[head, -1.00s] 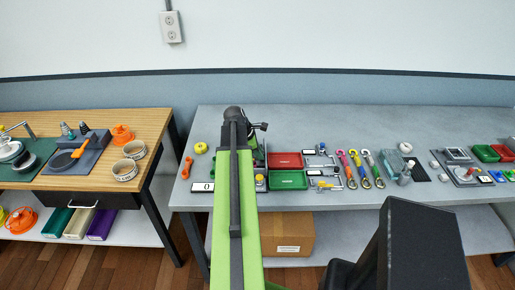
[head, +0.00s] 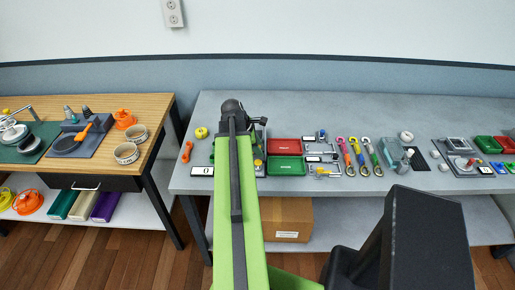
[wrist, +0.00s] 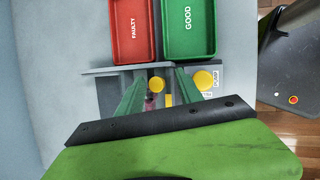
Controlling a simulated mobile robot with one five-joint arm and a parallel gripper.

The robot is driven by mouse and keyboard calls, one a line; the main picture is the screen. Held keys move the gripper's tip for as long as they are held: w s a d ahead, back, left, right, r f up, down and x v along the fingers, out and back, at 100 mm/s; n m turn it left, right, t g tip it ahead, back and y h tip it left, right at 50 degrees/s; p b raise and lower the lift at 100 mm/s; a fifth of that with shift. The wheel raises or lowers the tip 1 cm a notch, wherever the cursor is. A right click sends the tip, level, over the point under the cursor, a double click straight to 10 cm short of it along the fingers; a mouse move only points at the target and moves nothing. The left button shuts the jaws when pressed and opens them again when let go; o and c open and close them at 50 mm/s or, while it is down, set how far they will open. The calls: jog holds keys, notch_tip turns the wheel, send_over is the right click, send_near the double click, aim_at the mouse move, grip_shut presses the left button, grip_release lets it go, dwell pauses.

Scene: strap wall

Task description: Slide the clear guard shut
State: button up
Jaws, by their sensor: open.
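My gripper (wrist: 160,82) is open in the wrist view, its two green fingers pointing toward a grey station (wrist: 108,92). A second, larger yellow knob (wrist: 204,79) is just right of the right finger. A grey ledge runs along the station's edge near the fingertips. I cannot pick out the clear guard with certainty; the fingers and my black wrist bar cover much of the station. In the head view my arm hides most of the station (head: 259,148); the gripper's fingertips do not show there.
A red FAULTY tray (wrist: 133,30) and a green GOOD tray (wrist: 188,28) stand close beyond the station. Tools and colourful straps lie farther right on the grey bench (head: 330,110). A yellow round object (head: 201,133) and an orange tool (head: 187,151) lie left of the arm.

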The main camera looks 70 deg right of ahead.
jog(key=p+v, duration=1.5)
jog(key=v, duration=0.2)
jog(key=shift+r, duration=0.1)
